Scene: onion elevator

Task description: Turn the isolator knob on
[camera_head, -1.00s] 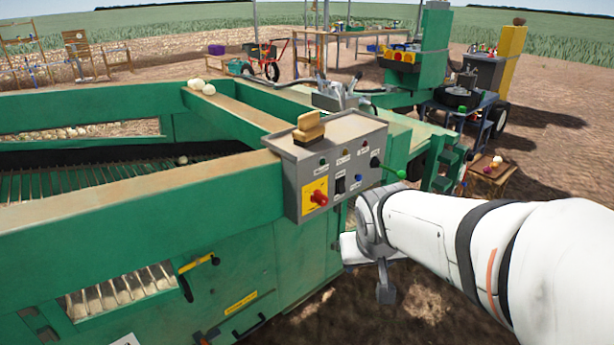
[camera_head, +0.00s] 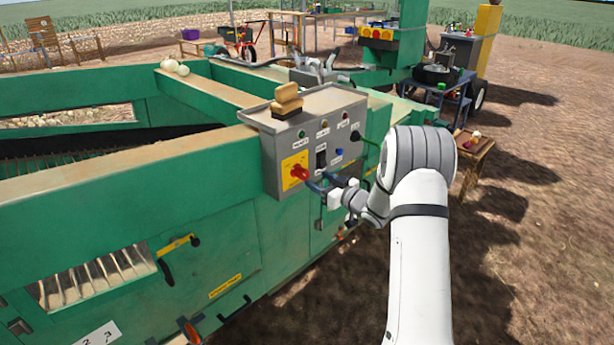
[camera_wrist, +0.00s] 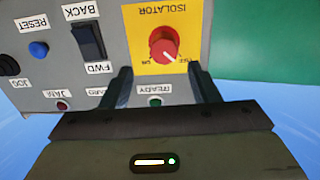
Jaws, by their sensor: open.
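The isolator knob (camera_head: 299,172) is red and sits on a yellow plate (camera_head: 290,163) on the grey control box of the green machine. In the wrist view the knob (camera_wrist: 165,50) shows upside down with its white pointer line aimed toward the OFF label. My gripper (camera_head: 317,181) is at the front of the panel, just right of the knob. In the wrist view my gripper (camera_wrist: 164,84) is open and empty. Its two dark fingers stand on either side of the knob, lower in the picture. A gap between fingertips and knob cannot be judged surely.
Beside the knob are a black BACK/FWD switch (camera_wrist: 89,42), a blue RESET button (camera_wrist: 38,50) and a black JOG knob (camera_wrist: 9,65). A brush (camera_head: 287,101) lies on top of the box. Open soil (camera_head: 520,230) is to the right.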

